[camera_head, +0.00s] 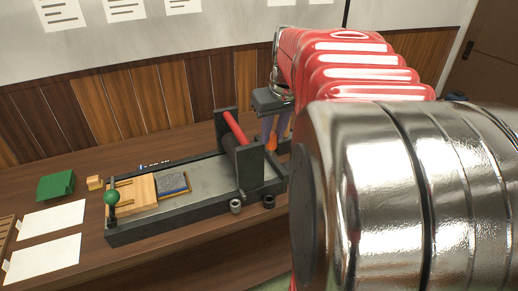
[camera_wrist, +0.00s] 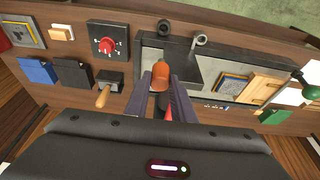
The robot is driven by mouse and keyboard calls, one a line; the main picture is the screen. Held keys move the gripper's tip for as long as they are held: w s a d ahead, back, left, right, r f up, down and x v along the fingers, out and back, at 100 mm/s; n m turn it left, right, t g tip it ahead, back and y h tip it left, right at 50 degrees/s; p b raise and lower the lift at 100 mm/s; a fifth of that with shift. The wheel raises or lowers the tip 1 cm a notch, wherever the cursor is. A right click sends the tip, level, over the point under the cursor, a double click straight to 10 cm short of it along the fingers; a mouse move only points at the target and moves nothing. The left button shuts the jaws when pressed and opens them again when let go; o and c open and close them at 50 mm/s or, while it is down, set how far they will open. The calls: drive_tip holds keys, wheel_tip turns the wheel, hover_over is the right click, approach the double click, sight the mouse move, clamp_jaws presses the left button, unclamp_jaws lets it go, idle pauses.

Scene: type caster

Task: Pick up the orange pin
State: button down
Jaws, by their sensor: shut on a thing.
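The orange pin (camera_wrist: 161,75) is a rounded orange piece between my gripper's fingertips in the wrist view. My gripper (camera_wrist: 162,82) is shut on it, with one dark purple finger on either side. In the head view, the orange pin (camera_head: 271,141) shows as a small orange patch at my gripper (camera_head: 277,130), just right of the press frame with the red roller. My arm hides the space to the right of it there. I cannot tell how far the pin is above the table.
A long grey press bed (camera_head: 210,177) with upright dark frames and a red roller (camera_head: 235,127) lies on the wooden table. A green-knobbed lever (camera_head: 111,198), a green block (camera_head: 55,186) and white sheets (camera_head: 52,220) are left. The wrist view shows a red-dial box (camera_wrist: 107,45) and a wooden-handled tool (camera_wrist: 103,97).

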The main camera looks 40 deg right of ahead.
sight(272, 135)
wheel_tip(272, 135, up, 7)
drive_tip(key=shift+r, duration=0.1)
idle(0.7)
